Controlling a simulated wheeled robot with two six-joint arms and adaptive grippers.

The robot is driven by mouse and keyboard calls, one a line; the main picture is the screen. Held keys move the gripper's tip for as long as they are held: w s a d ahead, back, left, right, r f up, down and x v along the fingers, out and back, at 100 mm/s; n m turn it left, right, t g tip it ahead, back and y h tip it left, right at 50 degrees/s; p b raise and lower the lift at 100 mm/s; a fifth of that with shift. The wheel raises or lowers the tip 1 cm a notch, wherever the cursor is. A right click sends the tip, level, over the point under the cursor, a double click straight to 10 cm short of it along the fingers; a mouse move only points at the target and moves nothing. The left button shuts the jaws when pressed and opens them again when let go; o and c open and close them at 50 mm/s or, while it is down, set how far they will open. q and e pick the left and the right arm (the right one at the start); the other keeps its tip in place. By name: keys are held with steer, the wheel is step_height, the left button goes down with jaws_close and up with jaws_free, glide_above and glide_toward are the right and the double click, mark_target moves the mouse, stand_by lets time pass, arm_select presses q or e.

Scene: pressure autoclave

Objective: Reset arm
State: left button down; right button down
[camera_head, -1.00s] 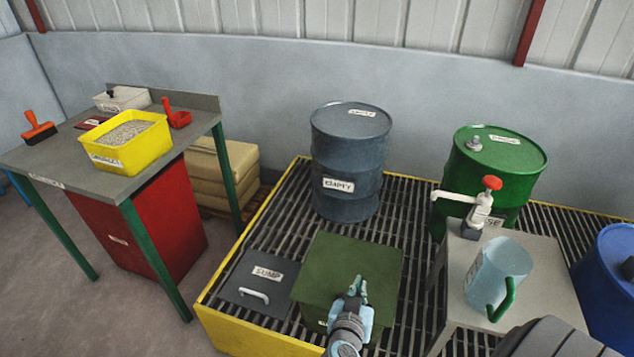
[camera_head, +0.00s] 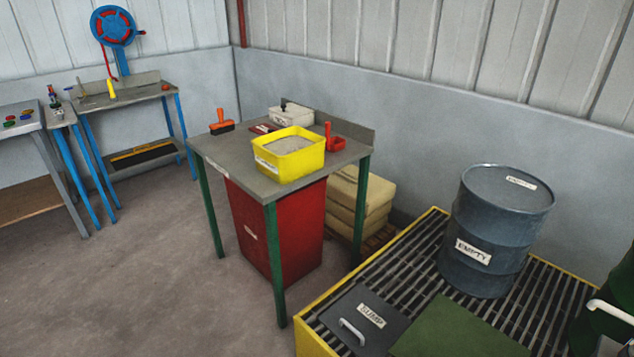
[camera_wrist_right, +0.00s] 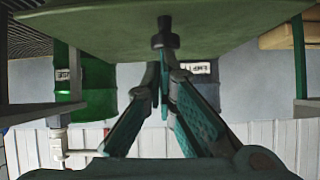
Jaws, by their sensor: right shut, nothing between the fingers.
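My right gripper (camera_wrist_right: 163,80) shows in the right wrist view, its two fingers closed together with nothing held. The picture there is upside down. A green surface (camera_wrist_right: 90,28) spans the top, with a small dark knob-like piece (camera_wrist_right: 165,36) just beyond the fingertips; I cannot tell whether they touch. In the head view the green box top (camera_head: 455,330) is cut off at the bottom edge, and neither gripper shows.
The grey EMPTY drum (camera_head: 495,230) stands on the yellow-edged grating (camera_head: 400,262), near the SUMP lid (camera_head: 360,320). A green drum (camera_head: 610,300) is at the right edge. A table (camera_head: 230,155) holds a yellow tub (camera_head: 290,170). Open floor (camera_head: 130,265) lies left.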

steer(key=s+r+n+g+y, duration=0.2)
steer(key=s+n+g+y, duration=0.15)
steer(key=s, duration=0.65)
steer(key=s+a+r+n+y, duration=0.4)
steer(key=s+a+n, duration=0.3)
steer(key=s+n, duration=0.1)
steer(key=s+d+f+g+p, duration=0.2)
steer(key=s+f, duration=0.1)
steer(key=f, duration=1.7)
arm_select(q)
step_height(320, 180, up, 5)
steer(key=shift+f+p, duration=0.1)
steer(key=shift+p, duration=0.75)
arm_select(e)
steer(key=s+f, duration=0.8)
steer(key=s, duration=0.5)
steer(key=shift+d+f+g, duration=0.2)
steer(key=shift+d+g, duration=0.05)
steer(key=shift+g, duration=0.1)
steer(key=shift+m+y, duration=0.25)
